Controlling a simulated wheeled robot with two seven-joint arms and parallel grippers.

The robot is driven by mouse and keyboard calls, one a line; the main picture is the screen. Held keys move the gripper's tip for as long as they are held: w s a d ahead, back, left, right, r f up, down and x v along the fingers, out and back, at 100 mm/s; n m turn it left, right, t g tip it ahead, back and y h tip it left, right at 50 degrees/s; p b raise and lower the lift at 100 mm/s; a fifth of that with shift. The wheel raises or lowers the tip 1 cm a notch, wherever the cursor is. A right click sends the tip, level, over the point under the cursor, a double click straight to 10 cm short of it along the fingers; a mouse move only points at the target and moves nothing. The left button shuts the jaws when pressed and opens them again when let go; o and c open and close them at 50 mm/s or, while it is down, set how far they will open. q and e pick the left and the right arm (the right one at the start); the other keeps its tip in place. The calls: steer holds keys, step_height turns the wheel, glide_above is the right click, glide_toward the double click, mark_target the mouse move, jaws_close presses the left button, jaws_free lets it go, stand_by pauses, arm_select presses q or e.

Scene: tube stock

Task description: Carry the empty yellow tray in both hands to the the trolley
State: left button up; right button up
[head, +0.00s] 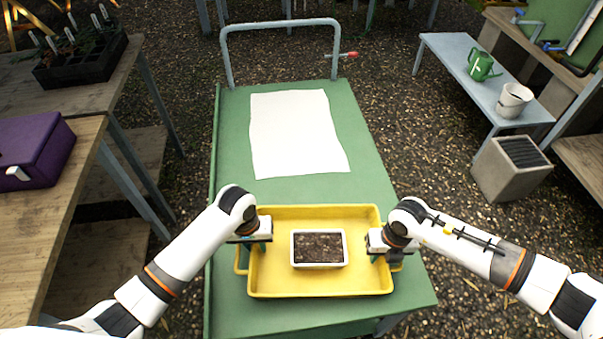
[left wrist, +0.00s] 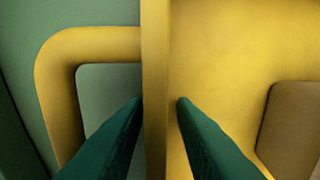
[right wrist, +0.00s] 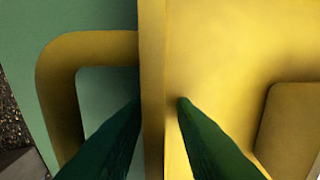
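The yellow tray (head: 318,287) rests flat, as far as I can see, on the near end of the green trolley (head: 290,190). It is not empty: a small white pot of dark soil (head: 319,249) stands in its middle. My left gripper (head: 256,240) is shut on the tray's left wall, one finger outside by the handle, one inside; the wall shows between the fingers in the left wrist view (left wrist: 158,105). My right gripper (head: 383,252) is shut on the right wall in the same way, shown in the right wrist view (right wrist: 157,105).
A white sheet (head: 297,130) lies on the trolley beyond the tray, below its grey push handle (head: 281,24). A wooden bench with a purple box (head: 30,150) stands left. A grey bench (head: 465,70) with a green watering can (head: 481,66) stands right. Gravel lies between.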

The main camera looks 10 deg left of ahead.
steer(key=shift+r, duration=0.2)
arm_select(q)
step_height(320, 180, up, 12)
steer(key=a, duration=0.1)
arm_select(e)
step_height(320, 180, up, 12)
steer(key=d, duration=0.1)
steer(key=shift+f, duration=0.2)
stand_by(0.6)
